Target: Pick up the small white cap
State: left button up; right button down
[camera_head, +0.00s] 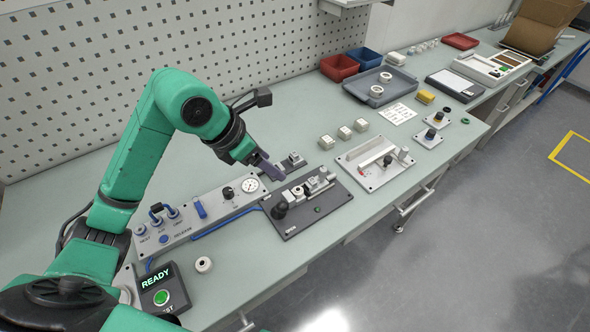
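A small white round cap-like piece (204,264) with a dark centre lies on the bench at the front left, beside the READY box. Two similar white rings sit on the grey tray (399,91) at the back; I cannot tell which of these pieces is the cap. My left gripper (277,174) hangs above the back edge of the dark fixture plate (328,215), well away from the front-left piece. Its fingers are small and seen edge-on, so their opening cannot be told. My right gripper is not in view.
The READY box (160,289) stands at front left. A grey panel with a gauge (250,185) lies left of the dark plate. A light fixture plate (372,181) and several small white blocks (345,132) are to the right. Red (339,67) and blue (364,58) bins stand behind.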

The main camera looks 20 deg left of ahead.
pick_arm(q)
jog(key=p, duration=0.2)
send_near(297, 190)
jog(key=d, duration=0.1)
jog(key=x, duration=0.2)
jog(key=p+x, duration=0.1)
jog(key=x, duration=0.2)
jog(key=p+x, duration=0.1)
jog(key=x, duration=0.1)
jog(key=shift+w+a+f, duration=0.2)
jog(key=shift+a+f, duration=0.1)
jog(key=shift+f, duration=0.1)
jog(key=shift+d+f, duration=0.1)
jog(key=shift+f, duration=0.15)
jog(key=shift+w, duration=0.15)
jog(key=shift+c, duration=0.3)
jog(key=c, duration=0.9)
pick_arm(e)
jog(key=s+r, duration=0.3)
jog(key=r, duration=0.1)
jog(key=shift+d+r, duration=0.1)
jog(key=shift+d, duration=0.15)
